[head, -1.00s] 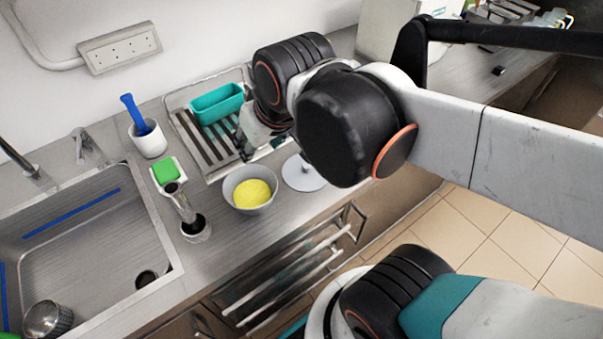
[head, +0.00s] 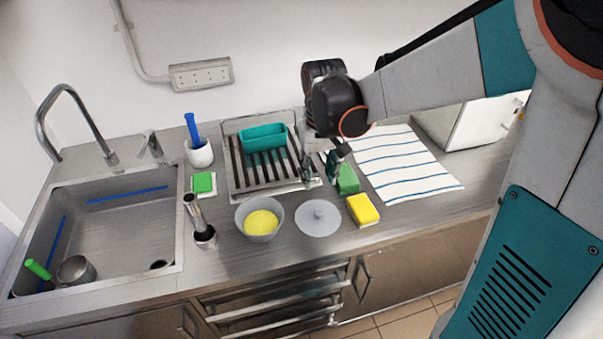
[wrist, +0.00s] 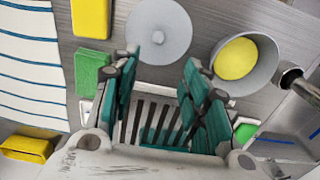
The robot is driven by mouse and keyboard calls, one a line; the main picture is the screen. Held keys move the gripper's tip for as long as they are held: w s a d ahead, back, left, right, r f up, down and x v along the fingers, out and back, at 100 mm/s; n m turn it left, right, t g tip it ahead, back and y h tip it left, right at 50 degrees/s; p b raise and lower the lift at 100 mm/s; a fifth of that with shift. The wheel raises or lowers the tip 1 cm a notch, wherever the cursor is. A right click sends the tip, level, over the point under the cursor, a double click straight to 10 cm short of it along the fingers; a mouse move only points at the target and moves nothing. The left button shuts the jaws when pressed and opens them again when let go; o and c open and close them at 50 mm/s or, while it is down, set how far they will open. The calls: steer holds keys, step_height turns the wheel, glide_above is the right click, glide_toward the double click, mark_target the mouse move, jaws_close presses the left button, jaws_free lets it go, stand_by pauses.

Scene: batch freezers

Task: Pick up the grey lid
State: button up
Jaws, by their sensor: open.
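The grey lid (head: 318,218) is a flat round disc with a small knob on top. It lies on the steel counter between the grey bowl (head: 245,226) and a yellow sponge (head: 362,209). In the wrist view the lid (wrist: 158,33) is at the top middle, beyond the fingertips. My gripper (head: 322,180) hangs over the front right of the dish rack, behind the lid in the head view. In the wrist view its teal fingers (wrist: 163,62) are spread apart with nothing between them. The gripper does not touch the lid.
The bowl holds something yellow. A green sponge (head: 347,180) and a striped towel (head: 405,165) lie to the right. The dish rack (head: 236,185) holds a teal container (head: 264,136). A metal-handled tool (head: 195,214) stands left of the bowl; the sink (head: 100,225) is further left.

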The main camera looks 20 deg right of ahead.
steer(key=b, duration=0.3)
glide_above(318, 211)
step_height(318, 211, down, 9)
steer(key=shift+w+a+r, duration=0.1)
steer(key=shift+a, duration=0.05)
steer(key=shift+s+f+b, duration=0.2)
steer(key=shift+f+b, duration=0.75)
steer(key=shift+f, duration=1.65)
jaws_close()
